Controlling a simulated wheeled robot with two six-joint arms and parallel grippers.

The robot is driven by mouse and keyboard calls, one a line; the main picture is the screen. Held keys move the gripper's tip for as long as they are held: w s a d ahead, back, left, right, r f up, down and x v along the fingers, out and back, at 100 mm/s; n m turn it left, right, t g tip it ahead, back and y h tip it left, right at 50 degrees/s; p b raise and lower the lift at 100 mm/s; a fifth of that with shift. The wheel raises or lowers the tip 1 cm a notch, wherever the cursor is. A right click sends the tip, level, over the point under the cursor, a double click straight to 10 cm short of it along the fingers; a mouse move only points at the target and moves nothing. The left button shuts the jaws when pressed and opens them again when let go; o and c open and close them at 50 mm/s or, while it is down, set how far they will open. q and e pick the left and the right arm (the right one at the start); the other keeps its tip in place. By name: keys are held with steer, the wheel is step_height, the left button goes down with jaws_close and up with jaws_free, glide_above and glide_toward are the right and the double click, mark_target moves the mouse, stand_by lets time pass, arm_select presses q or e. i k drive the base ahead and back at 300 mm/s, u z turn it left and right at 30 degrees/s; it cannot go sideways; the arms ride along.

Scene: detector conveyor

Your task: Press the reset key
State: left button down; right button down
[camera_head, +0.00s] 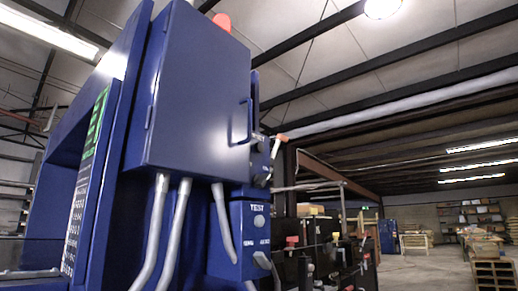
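No key that I can read clearly as the reset key shows. A small blue control box (238,232) marked TEST stands below the right edge of a large blue cabinet (203,95). It has a round grey button (259,221) and smaller lettering too small to read surely. A grey switch-like part (262,260) sits at its lower right. On the left, a panel seen at a steep slant has a green display (96,122) and rows of white markings (75,220). Neither of my grippers is in view.
Grey conduits (176,235) run down from the cabinet. A cabinet handle (240,122) and an orange-tipped lever (278,138) stick out at right. Dark equipment with red parts stands behind. Open floor (425,268) and pallets (495,272) lie farther right.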

mark_target(259, 147)
steer(key=z, duration=3)
steer(key=k, duration=1.4)
steer(key=u, duration=1.6)
steer(key=i, duration=1)
steer(key=z, duration=0.05)
